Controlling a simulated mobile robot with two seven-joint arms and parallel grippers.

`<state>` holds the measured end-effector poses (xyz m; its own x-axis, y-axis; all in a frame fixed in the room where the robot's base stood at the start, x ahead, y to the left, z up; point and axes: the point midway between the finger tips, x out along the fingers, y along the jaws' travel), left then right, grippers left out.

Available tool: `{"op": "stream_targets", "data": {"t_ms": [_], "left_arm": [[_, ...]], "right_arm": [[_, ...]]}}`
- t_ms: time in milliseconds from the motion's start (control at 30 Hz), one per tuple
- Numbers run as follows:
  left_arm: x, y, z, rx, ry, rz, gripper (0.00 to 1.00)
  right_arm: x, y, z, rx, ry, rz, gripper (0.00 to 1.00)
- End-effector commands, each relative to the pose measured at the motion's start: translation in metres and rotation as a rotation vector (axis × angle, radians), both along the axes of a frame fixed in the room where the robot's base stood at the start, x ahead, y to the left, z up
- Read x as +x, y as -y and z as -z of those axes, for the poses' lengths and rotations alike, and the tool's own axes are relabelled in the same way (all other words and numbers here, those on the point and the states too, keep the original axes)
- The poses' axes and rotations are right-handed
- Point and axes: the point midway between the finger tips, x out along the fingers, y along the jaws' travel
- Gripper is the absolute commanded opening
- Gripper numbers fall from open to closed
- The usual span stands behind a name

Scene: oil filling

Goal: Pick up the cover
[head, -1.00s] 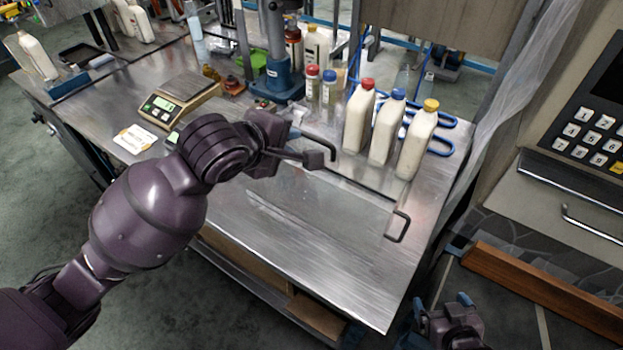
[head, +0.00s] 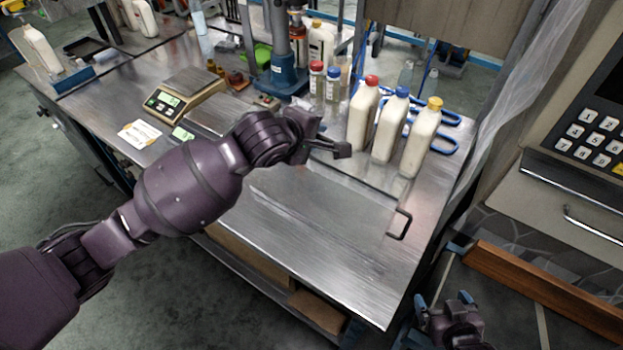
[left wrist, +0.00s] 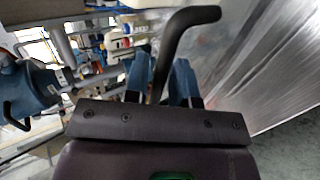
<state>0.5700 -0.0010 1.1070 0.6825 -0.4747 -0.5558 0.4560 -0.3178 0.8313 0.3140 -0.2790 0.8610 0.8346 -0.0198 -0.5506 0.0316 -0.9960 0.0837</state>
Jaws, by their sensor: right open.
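The cover (head: 310,215) appears as a flat, shiny panel on the metal bench, with a black bracket handle (head: 409,226) at its right end. My left gripper (head: 345,151) is over the cover's far side, in front of the milk-coloured bottles. In the left wrist view, a bent black bar (left wrist: 178,32), which looks like another handle, runs between the blue fingertips of that gripper (left wrist: 161,70). I cannot tell whether the fingers press on it. My right gripper (head: 443,300) is open and empty, low at the right beside the bench.
Three white bottles with red (head: 363,115), blue (head: 391,127) and yellow (head: 421,140) caps stand close behind my left gripper. A scale (head: 185,95) and a blue stand (head: 283,75) are further left. The bench's front right is clear.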

Motion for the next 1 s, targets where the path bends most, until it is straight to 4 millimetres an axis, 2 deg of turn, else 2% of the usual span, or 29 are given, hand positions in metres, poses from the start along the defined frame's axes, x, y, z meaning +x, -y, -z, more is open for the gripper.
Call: {"op": "stream_targets", "data": {"t_ms": [133, 300, 1000], "left_arm": [[-0.0001, 0.0000, -0.0001, 0.000, 0.000, 0.000, 0.24], [-0.0002, -0.0001, 0.0000, 0.000, 0.000, 0.000, 0.00], [-0.0002, -0.0003, -0.0002, 0.000, 0.000, 0.000, 0.00]], "right_arm": [[-0.0004, 0.0002, 0.0003, 0.000, 0.000, 0.000, 0.92], [-0.0006, 0.0002, 0.0003, 0.000, -0.001, 0.000, 0.92], [-0.0007, 0.0000, -0.0004, 0.000, 0.000, 0.000, 0.92]]}}
